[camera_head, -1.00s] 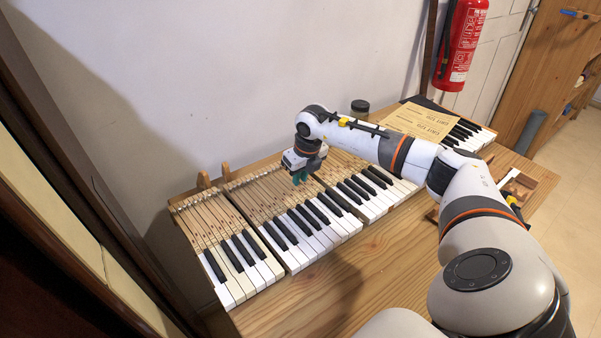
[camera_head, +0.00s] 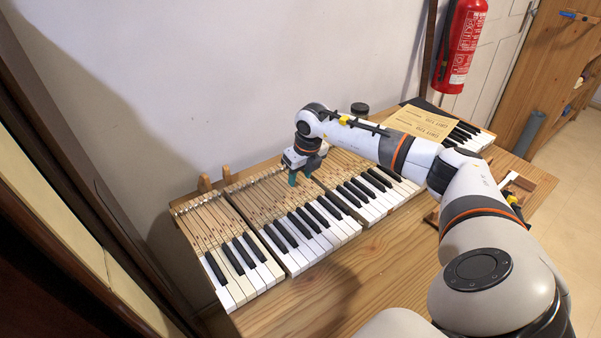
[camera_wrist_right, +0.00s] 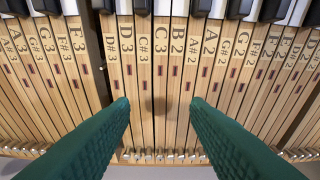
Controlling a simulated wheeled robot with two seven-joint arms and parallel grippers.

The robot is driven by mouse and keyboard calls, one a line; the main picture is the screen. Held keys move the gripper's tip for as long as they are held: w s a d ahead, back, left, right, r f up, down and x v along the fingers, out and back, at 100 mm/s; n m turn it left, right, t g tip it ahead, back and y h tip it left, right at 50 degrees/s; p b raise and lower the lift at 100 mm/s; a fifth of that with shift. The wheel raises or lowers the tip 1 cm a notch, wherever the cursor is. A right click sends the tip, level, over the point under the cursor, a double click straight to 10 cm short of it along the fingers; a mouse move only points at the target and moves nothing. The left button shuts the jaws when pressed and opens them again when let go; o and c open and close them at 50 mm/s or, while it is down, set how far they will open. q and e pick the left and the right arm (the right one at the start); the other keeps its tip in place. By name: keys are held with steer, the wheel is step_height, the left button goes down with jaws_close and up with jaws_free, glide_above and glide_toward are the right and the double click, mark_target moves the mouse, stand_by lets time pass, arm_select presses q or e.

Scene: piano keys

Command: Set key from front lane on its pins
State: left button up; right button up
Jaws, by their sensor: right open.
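My right gripper (camera_head: 300,178) is over the middle of the keyboard, fingers pointing down at the wooden rear part of the keys. In the wrist view its two green fingers (camera_wrist_right: 160,100) are spread apart with nothing held between them. Below them lie lettered key sticks, among them C3 (camera_wrist_right: 160,75) and B2 (camera_wrist_right: 178,62). A dark narrow gap (camera_wrist_right: 93,55) runs between the sticks left of the fingers. A row of metal pins (camera_wrist_right: 150,156) lines the near ends in this view. I cannot make out a loose key for certain. My left gripper is not seen.
The keys (camera_head: 325,230) lie in blocks on a wooden table (camera_head: 300,300). A paper sheet (camera_head: 425,122) lies on the right-hand keys. A dark jar (camera_head: 360,108) stands behind. A wooden tray (camera_head: 535,185) with white pieces sits at the right edge. The table front is clear.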

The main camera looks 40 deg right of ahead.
steer(key=p+v, duration=0.1)
steer(key=v, duration=0.1)
steer(key=w+p+v, duration=0.1)
steer(key=p+v, duration=0.1)
steer(key=v, duration=0.1)
stand_by(0.3)
stand_by(1.0)
